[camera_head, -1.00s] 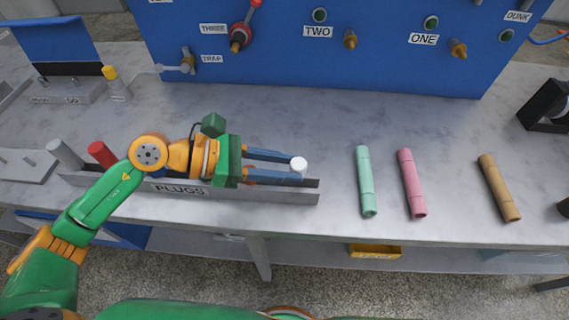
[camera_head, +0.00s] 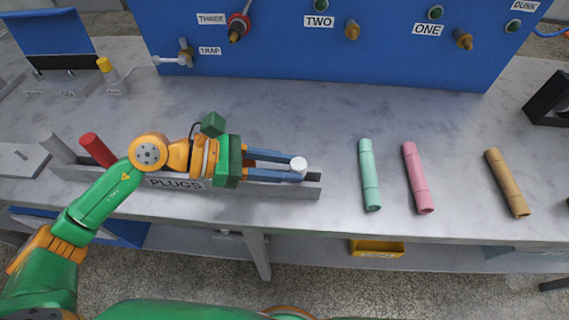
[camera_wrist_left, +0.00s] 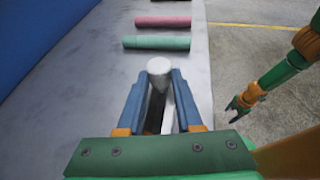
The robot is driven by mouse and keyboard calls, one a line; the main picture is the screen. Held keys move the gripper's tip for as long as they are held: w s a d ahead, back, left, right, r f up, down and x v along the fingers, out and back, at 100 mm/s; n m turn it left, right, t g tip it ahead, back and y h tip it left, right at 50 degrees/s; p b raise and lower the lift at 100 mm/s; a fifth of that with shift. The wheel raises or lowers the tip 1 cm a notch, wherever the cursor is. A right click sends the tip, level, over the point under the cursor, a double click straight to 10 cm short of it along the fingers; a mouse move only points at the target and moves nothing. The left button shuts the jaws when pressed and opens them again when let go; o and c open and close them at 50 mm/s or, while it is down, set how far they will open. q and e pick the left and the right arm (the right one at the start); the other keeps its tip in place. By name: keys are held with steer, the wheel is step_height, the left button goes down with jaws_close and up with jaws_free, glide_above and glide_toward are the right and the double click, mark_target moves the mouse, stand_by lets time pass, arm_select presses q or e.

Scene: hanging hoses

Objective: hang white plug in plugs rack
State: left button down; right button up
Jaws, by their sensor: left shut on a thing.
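My left gripper (camera_head: 280,166) is shut on the white plug (camera_head: 299,163), whose round white top stands between the fingertips. In the left wrist view, the white plug (camera_wrist_left: 158,66) also shows at the tips of the gripper (camera_wrist_left: 160,85). The plugs rack (camera_head: 312,187) is a long grey trough labelled PLUGS along the table's front edge. The plug and fingers are over its right end; I cannot tell whether the plug touches it. My arm hides the rack's middle. My right gripper (camera_wrist_left: 236,106) appears small in the left wrist view, beyond the table edge, its jaw state unclear.
Green (camera_head: 369,175), pink (camera_head: 417,178) and tan (camera_head: 507,183) hoses lie on the table to the right. A blue panel (camera_head: 280,40) stands behind. The table between is clear.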

mark_target(244, 165)
arm_select(q)
steer(key=shift+f+b, duration=0.4)
steer(key=shift+f, duration=0.05)
steer(key=c, duration=0.5)
jaws_free()
steer(key=shift+r, duration=0.1)
steer(key=b+v, duration=0.2)
steer(key=v, duration=0.4)
steer(key=shift+s+a, duration=0.1)
steer(key=shift+a, duration=0.3)
steer(key=shift+a+r, duration=0.1)
steer(key=shift+r, duration=0.1)
